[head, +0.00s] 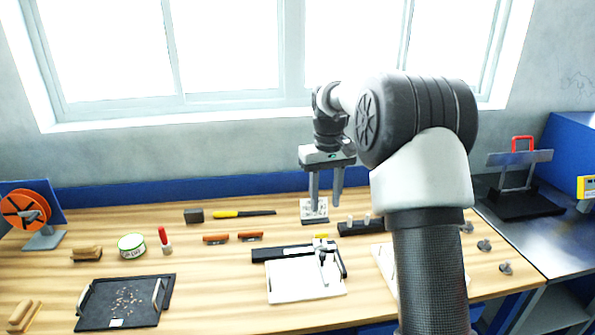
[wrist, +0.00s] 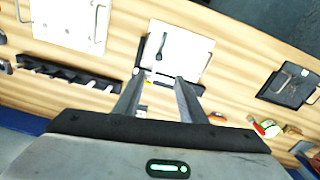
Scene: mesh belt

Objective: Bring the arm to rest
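My gripper (head: 325,196) hangs from my raised arm near the back of the wooden bench, fingers pointing down. Its two fingers are apart and nothing shows between them. In the wrist view my gripper (wrist: 156,90) also has its fingers spread, with bench wood and part of a black bar behind them. In the head view the fingertips show in front of or above a small grey plate (head: 313,212); whether they touch it I cannot tell.
A white board with a black clamp bar (head: 282,253) lies mid-bench. A black tray (head: 122,302), green-white tin (head: 131,246) and orange reel (head: 26,210) are left. A dark block with pegs (head: 361,228) stands right of the gripper. Bare wood (head: 215,290) lies between tray and board.

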